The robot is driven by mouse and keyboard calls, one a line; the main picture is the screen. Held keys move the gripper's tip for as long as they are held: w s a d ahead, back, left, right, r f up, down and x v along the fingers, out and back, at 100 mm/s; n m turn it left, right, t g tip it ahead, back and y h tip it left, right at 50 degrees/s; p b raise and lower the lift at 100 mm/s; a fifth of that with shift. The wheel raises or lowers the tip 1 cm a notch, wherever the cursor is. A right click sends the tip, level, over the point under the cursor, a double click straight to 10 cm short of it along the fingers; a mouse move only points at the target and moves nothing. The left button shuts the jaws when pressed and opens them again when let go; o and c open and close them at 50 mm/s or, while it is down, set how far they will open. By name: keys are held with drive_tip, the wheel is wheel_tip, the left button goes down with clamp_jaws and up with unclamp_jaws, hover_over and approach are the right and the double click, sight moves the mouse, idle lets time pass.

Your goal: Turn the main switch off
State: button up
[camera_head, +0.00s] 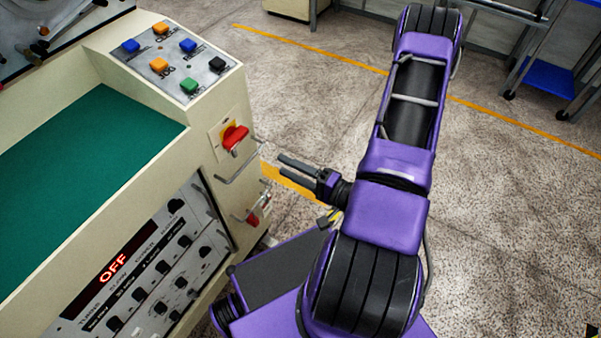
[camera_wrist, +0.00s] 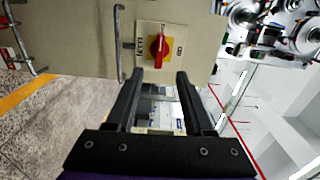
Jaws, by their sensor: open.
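My gripper (camera_head: 281,163) is open and empty. Its fingers point at the cabinet side, a short gap from the knob and not touching it. In the wrist view the fingers (camera_wrist: 160,73) are parallel and apart.
A grey bar handle (camera_head: 238,166) stands out below the switch, and a second red handle (camera_head: 257,209) is lower. Coloured buttons (camera_head: 168,60) are on the sloped top. A display (camera_head: 112,268) reads OFF. The floor (camera_head: 305,90) behind my arm is clear.

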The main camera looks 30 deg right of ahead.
drive_tip(key=shift+v, duration=1.55)
